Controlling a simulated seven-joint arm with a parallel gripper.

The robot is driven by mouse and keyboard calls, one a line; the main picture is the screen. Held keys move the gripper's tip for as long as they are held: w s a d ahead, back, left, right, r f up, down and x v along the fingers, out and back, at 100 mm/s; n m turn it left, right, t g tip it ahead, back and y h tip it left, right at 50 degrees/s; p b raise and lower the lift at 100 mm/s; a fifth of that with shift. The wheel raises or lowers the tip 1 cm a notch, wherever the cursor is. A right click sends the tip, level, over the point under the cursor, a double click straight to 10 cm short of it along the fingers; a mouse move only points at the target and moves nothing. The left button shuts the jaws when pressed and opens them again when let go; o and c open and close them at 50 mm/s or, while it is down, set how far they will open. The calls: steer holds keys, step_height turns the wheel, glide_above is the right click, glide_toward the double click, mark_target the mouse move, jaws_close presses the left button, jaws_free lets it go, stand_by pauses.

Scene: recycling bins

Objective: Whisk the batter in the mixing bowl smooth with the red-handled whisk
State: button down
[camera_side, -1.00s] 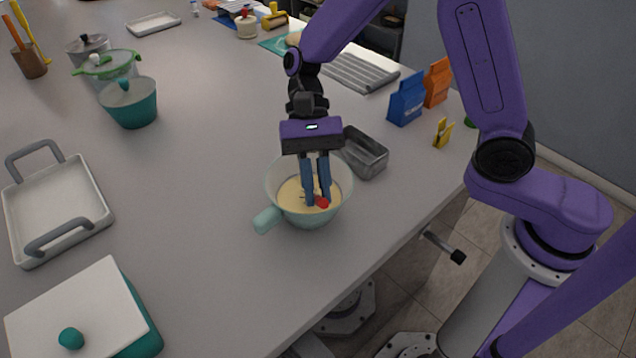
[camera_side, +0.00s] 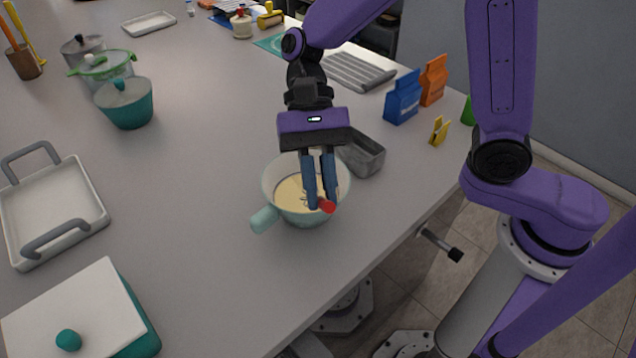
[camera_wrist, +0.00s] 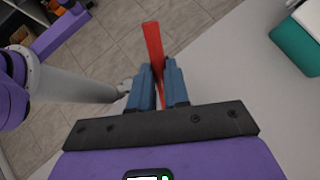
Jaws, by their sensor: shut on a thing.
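The mixing bowl (camera_side: 311,219) is pale mint green with a side handle and stands near the table's front edge. Pale yellow batter (camera_side: 289,194) lies in it. My gripper (camera_side: 321,205) is over the bowl, its fingers pointing down, shut on the red-handled whisk. The whisk's red handle (camera_side: 327,206) shows at the fingertips in the side view, near the bowl's right rim. In the wrist view the red handle (camera_wrist: 153,50) sticks out between the two blue fingers. Some of the whisk's wires show at the batter; the rest is hidden.
A grey metal loaf tin (camera_side: 364,155) stands close behind the bowl to the right. Blue (camera_side: 403,98) and orange (camera_side: 433,80) bags and a yellow clip (camera_side: 439,131) are further right. A white tray (camera_side: 48,212) and a lidded teal box (camera_side: 80,310) are at left. Table left of the bowl is clear.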

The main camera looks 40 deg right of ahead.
mark_target(330, 201)
steer(key=shift+s+a+r, duration=0.35)
steer(key=shift+s+r, duration=0.25)
steer(key=shift+r, duration=0.05)
steer(key=shift+s+a+r, duration=0.3)
steer(key=shift+s+r, duration=0.3)
steer(key=shift+r, duration=0.05)
steer(key=shift+s+a+r, duration=0.35)
steer(key=shift+s+r, duration=0.25)
steer(key=shift+r, duration=0.05)
steer(key=shift+r, duration=0.1)
steer(key=shift+r, duration=2.45)
